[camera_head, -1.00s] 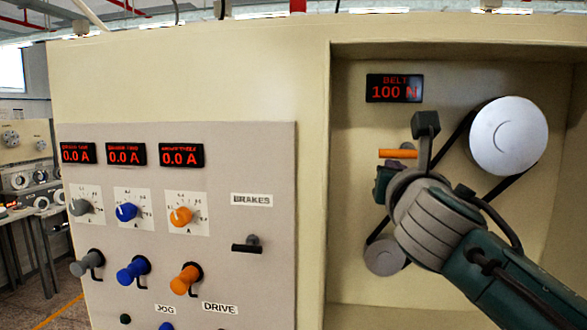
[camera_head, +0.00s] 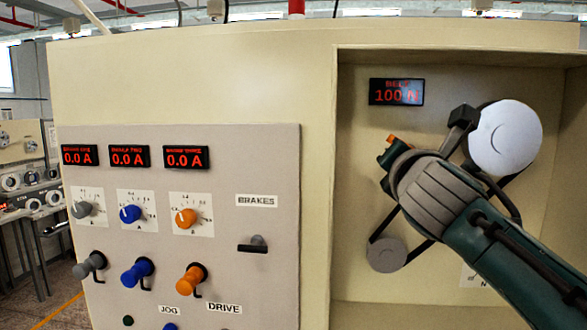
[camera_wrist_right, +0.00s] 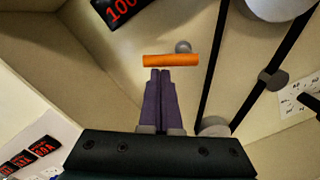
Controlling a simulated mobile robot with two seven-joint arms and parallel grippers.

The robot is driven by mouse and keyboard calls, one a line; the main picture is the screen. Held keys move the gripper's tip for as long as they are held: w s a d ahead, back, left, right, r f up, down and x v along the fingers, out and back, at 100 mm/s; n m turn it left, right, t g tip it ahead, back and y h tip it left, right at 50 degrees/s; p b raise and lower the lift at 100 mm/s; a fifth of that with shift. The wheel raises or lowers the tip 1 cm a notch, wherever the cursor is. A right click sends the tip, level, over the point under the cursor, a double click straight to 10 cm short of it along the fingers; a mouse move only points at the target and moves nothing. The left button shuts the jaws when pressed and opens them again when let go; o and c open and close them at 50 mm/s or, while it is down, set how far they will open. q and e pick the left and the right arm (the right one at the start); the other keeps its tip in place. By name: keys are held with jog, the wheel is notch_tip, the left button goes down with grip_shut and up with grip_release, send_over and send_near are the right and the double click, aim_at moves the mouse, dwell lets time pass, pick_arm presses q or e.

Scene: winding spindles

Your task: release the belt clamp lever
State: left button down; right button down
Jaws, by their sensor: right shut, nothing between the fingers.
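The orange lever handle (camera_wrist_right: 171,61) lies across the right wrist view, with a grey round knob (camera_wrist_right: 183,46) at its upper edge. In the head view only a small orange end (camera_head: 392,138) shows past my right wrist. My right gripper (camera_wrist_right: 160,73) is shut, its two purple fingers side by side and empty. Its tips are right at the handle's lower edge; I cannot tell whether they touch. In the head view the fingers are hidden by my arm. The black belt (camera_head: 419,252) runs between a large white pulley (camera_head: 508,135) and a small grey pulley (camera_head: 386,255).
The lever and pulleys sit in a recessed beige bay with a wall (camera_head: 335,190) on its left. A BELT display (camera_head: 396,92) reads 100 N. Left of the bay is a control panel (camera_head: 225,180) with knobs, levers and a BRAKES lever (camera_head: 255,246).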

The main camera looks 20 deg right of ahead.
jog(key=shift+s+d+r+m+p, duration=0.25)
jog(key=shift+r+m, duration=0.3)
jog(key=shift+m, duration=1.3)
jog(key=shift+s+d+r+m+p, duration=0.15)
jog(key=shift+d+r+m, duration=0.35)
jog(key=shift+m, duration=1.3)
jog(key=shift+s+d+r+m+p, duration=0.15)
jog(key=shift+r+m, duration=0.45)
jog(key=shift+m, duration=1.25)
